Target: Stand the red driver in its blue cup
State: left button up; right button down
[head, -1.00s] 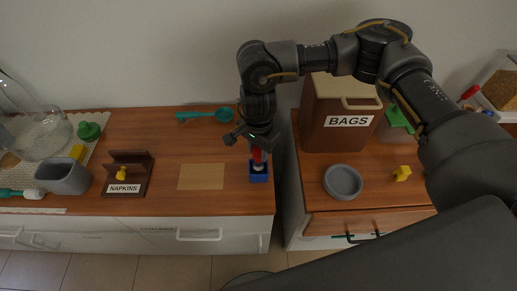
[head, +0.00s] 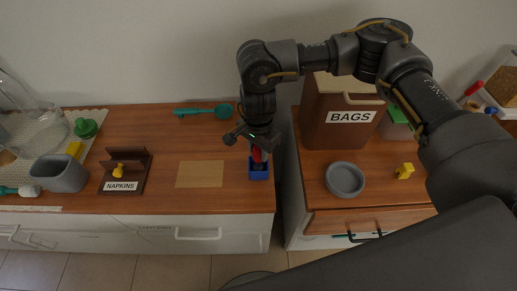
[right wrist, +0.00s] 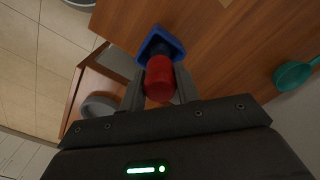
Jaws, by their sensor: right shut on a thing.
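The red driver (head: 257,155) is upright in my right gripper (head: 254,146), its lower end at the opening of the blue cup (head: 259,174). The cup stands on the left counter near its right front corner. In the right wrist view the fingers of my right gripper (right wrist: 159,90) are on both sides of the red handle (right wrist: 159,77), with the blue cup (right wrist: 163,42) just beyond it. The driver's tip is hidden, so I cannot tell how deep it sits. My left gripper is not in view.
A tan mat (head: 200,174) lies left of the cup. A teal ladle (head: 220,111) lies behind. A napkin holder (head: 125,172) and grey tub (head: 59,173) stand further left. Across a gap are a grey bowl (head: 345,180) and the BAGS box (head: 340,130).

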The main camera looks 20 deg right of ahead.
jog(key=shift+f, duration=0.25)
jog(key=c, duration=0.9)
grip_release()
jog(key=shift+r, duration=0.1)
jog(key=shift+c, duration=0.2)
notch_tip(320, 180, up, 11)
jog(key=shift+f+b, duration=0.1)
jog(key=shift+b, duration=0.9)
